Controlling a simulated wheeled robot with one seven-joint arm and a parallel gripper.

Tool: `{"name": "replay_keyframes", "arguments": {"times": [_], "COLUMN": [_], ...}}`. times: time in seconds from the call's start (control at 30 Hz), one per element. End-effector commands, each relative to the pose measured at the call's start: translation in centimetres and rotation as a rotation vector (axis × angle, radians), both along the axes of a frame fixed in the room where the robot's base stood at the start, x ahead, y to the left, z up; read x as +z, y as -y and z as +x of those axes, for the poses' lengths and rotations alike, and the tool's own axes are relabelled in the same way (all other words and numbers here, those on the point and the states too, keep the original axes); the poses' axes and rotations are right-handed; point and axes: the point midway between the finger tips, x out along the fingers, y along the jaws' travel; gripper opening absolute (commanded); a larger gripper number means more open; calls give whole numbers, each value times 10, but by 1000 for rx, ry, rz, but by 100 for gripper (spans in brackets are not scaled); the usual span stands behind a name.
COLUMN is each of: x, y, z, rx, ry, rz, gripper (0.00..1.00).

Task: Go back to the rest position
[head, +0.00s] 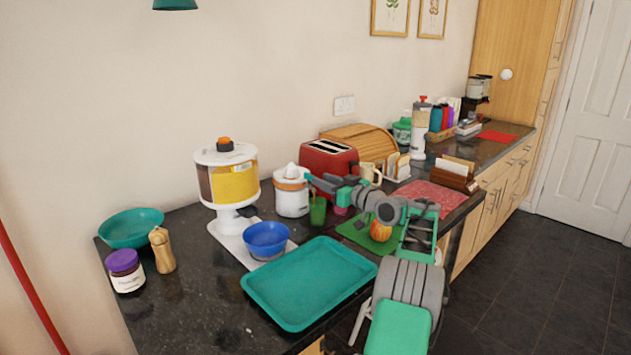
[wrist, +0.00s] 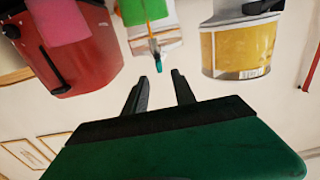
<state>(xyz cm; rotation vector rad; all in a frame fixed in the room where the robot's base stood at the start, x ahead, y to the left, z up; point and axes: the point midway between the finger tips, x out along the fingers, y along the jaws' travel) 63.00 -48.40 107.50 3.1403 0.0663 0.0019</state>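My gripper (head: 312,182) is at the end of my outstretched arm, over the counter beside the white juicer (head: 292,192) and above the green cup (head: 318,211). In the wrist view, which is upside down, its two dark fingers (wrist: 160,78) stand apart with nothing held between them. The green cup (wrist: 155,10) and the red toaster (wrist: 75,50) show beyond the fingers there. A pink cup (head: 341,210) is partly hidden below my arm in the head view.
A cereal dispenser (head: 229,178), a blue bowl (head: 266,238) and a teal tray (head: 308,283) stand left and in front of the gripper. The red toaster (head: 328,158) and bread bin (head: 362,139) are behind my arm. An orange fruit (head: 380,231) lies on a green board (head: 357,232).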

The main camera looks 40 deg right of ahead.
Motion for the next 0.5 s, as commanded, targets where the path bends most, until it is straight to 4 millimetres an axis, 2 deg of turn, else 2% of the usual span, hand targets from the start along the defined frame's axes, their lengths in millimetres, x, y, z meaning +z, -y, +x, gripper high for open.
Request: {"name": "replay_keyframes", "arguments": {"times": [0.03, 0.17, 0.5], "x": [-2, -1, 0], "y": [1, 1, 1], "z": [-9, -22, -24], "rx": [-2, 0, 1], "ry": [-1, -1, -1], "rz": [1, 1, 1], "gripper": [32, 32, 32]}}
